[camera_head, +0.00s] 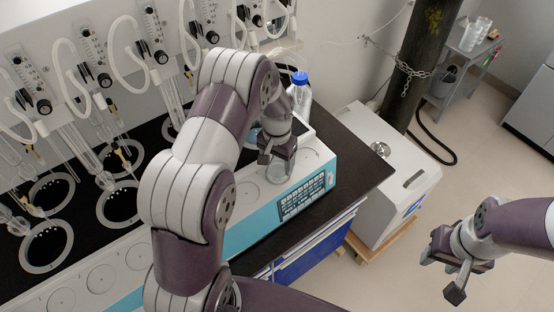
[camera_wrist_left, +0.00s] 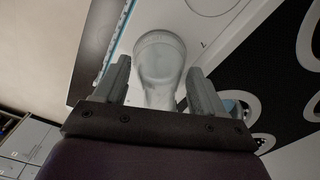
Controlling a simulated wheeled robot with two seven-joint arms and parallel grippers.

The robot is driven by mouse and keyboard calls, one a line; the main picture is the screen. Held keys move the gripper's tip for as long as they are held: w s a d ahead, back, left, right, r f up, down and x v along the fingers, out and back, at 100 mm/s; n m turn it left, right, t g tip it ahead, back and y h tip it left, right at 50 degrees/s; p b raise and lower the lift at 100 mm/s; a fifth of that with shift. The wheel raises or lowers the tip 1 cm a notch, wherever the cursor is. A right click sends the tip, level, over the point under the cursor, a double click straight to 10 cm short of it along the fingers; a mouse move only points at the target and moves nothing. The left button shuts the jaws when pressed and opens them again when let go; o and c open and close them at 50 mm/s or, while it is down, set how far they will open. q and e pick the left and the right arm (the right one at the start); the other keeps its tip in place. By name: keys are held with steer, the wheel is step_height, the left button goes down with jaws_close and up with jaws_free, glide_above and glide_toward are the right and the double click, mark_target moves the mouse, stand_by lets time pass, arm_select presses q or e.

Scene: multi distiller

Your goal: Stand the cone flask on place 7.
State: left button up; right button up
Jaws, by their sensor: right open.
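The clear glass cone flask (camera_head: 277,173) stands upright on the white top of the long heating unit (camera_head: 240,236), near its right end by the keypad. In the left wrist view the flask (camera_wrist_left: 160,68) is between the fingers of my left gripper (camera_wrist_left: 161,88), with narrow gaps showing on both sides. In the head view my left gripper (camera_head: 276,158) is at the flask from above and partly hides it. My right gripper (camera_head: 449,272) is open and empty over the floor at the right.
Several round marked places (camera_head: 101,278) line the unit's top. Glassware and tubing hang behind on the rack (camera_head: 110,60). A blue-capped bottle (camera_head: 299,90) stands close behind my left gripper. A white box device (camera_head: 385,170) is right of the bench, with open floor beyond.

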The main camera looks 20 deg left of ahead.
mark_target(278, 170)
arm_select(q)
steer(key=shift+o, duration=0.2)
steer(key=shift+r, duration=0.25)
steer(key=r, duration=0.2)
steer(key=s+r+b, duration=0.1)
steer(key=r, duration=0.2)
steer(key=d+r+b, duration=0.1)
steer(key=r, duration=0.2)
steer(key=shift+s, duration=0.35)
steer(key=s+d+n+t+b, duration=0.1)
steer(key=s+d, duration=0.2)
steer(key=s, duration=1.3)
steer(key=shift+d+b, duration=0.4)
